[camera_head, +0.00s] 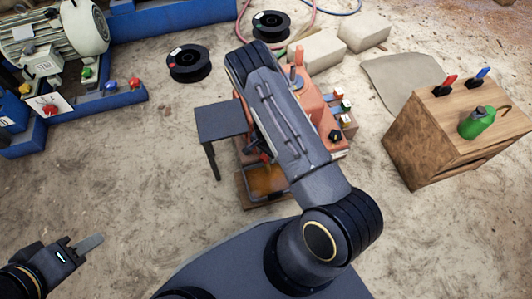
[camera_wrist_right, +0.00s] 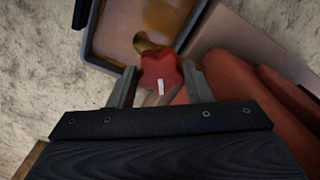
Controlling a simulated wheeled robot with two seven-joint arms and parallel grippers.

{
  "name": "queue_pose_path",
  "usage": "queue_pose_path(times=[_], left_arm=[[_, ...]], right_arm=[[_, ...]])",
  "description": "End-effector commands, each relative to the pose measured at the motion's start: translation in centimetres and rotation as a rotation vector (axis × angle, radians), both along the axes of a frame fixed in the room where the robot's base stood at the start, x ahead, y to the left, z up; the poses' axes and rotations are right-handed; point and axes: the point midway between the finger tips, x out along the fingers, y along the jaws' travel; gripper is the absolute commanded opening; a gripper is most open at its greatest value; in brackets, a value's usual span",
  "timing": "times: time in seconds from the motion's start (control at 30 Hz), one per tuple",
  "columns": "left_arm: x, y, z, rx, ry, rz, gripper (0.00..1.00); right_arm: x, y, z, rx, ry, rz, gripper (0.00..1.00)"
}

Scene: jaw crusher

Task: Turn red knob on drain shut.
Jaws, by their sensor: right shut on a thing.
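The red knob (camera_wrist_right: 160,76) shows in the right wrist view, with a small white mark on its face. My right gripper (camera_wrist_right: 163,82) is shut on it, with one grey finger on each side. A brass-coloured spout (camera_wrist_right: 146,44) shows just behind the knob, above a grey tray (camera_wrist_right: 104,31) with brownish-yellow contents.
A dark side table (camera_head: 222,120) stands left of the machine. A wooden cabinet (camera_head: 440,135) with a green oil can (camera_head: 477,123) is at the right. A blue frame with a motor (camera_head: 55,35) is at the upper left. Bare ground lies at the lower left.

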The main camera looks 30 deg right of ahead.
Motion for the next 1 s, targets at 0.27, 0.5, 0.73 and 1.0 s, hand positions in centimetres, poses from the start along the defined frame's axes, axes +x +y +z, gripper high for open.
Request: queue_pose_path(times=[0.27,0.5,0.73,1.0], left_arm=[[-0.01,0.0,0.47,0.0,0.0,0.0,0.36],[0.0,0.0,0.69,0.0,0.0,0.0,0.36],[0.0,0.0,0.81,0.0,0.0,0.0,0.36],[0.0,0.0,0.85,0.0,0.0,0.0,0.36]], right_arm=[[-0.04,0.03,0.06,0.001,0.001,-0.251,0.22],[-0.04,0.07,0.03,0.001,0.001,-0.42,0.22],[-0.03,0.09,0.02,0.002,0.001,-0.518,0.22],[-0.01,0.09,0.01,0.002,0.001,-0.56,0.22]])
